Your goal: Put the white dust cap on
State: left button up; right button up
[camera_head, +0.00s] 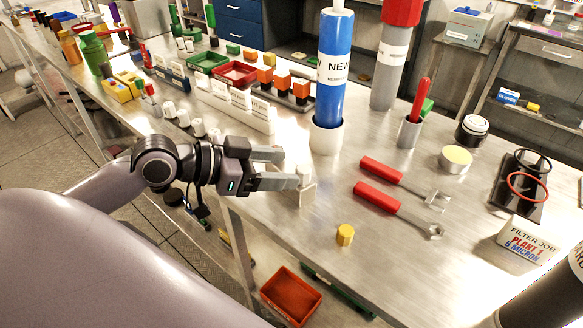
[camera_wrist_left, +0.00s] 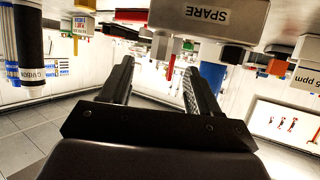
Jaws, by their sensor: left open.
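My left gripper (camera_head: 285,168) is open above the front part of the metal bench, fingers pointing right. A small white piece with a flat plate (camera_head: 307,194) is at its fingertips; I cannot tell whether it is the dust cap or a holder, or whether the fingers touch it. Several small white caps (camera_head: 198,127) stand in a row near the bench's front edge, behind the gripper. In the left wrist view, which is upside down, the fingers (camera_wrist_left: 162,75) are apart with no object clearly between them. My right gripper is not in view.
A blue cylinder (camera_head: 333,75) stands in a white cup beyond the gripper. Two red-handled wrenches (camera_head: 378,196) lie to the right, with a yellow cap (camera_head: 345,235) nearer. A box marked SPARE (camera_wrist_left: 215,15) shows in the wrist view.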

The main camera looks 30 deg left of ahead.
pick_arm(q)
jog(key=shift+v, duration=0.85)
